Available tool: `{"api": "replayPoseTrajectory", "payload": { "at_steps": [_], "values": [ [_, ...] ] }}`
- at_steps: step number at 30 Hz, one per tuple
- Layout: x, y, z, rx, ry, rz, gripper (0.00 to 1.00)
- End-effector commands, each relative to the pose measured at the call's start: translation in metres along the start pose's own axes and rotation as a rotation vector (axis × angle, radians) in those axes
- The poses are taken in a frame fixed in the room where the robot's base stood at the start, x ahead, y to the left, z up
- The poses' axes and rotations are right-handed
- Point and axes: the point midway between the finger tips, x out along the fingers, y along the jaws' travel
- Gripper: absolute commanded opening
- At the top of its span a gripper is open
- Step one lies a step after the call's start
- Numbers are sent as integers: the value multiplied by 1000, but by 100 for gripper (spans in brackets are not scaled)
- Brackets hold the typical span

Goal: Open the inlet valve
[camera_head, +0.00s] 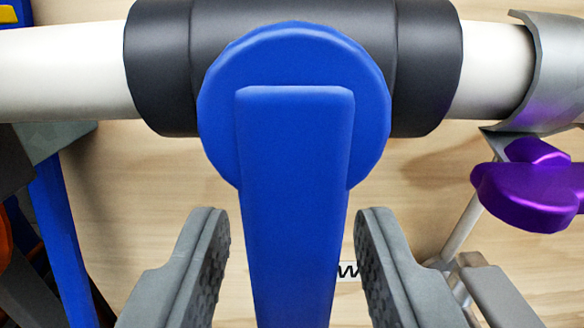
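A blue valve handle (295,220) fills the middle of the view. Its round hub (295,55) sits on a black valve body (425,65), and its lever points down toward the bottom edge, at right angles to the pipe. My gripper (293,235) is open, with one grey finger on each side of the lever. A gap shows between each finger and the lever, so neither visibly touches it. The lever's lower end is cut off by the frame. Nothing visible names this valve as the inlet.
A white pipe (60,72) runs across the top through the valve. A grey clamp (545,70) and a purple knob (535,187) are at right. Blue and dark parts (62,235) stand at left. A light wooden panel (130,200) lies behind, with a partly hidden label.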

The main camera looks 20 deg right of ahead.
Motion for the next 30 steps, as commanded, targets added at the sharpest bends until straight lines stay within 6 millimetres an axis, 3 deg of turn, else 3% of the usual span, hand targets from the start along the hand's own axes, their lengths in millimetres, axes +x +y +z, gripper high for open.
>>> {"api": "replayPoseTrajectory", "payload": {
  "at_steps": [6, 15, 16, 22, 30],
  "values": [
    [15, 0, 0, 0, -1, 0, 39],
    [16, 0, 0, 0, 0, 0, 39],
    [16, 0, 0, 0, 0, 0, 37],
    [16, 0, 0, 0, 0, 0, 0],
    [16, 1, 0, -7, 0, 0, 0]
  ]
}}
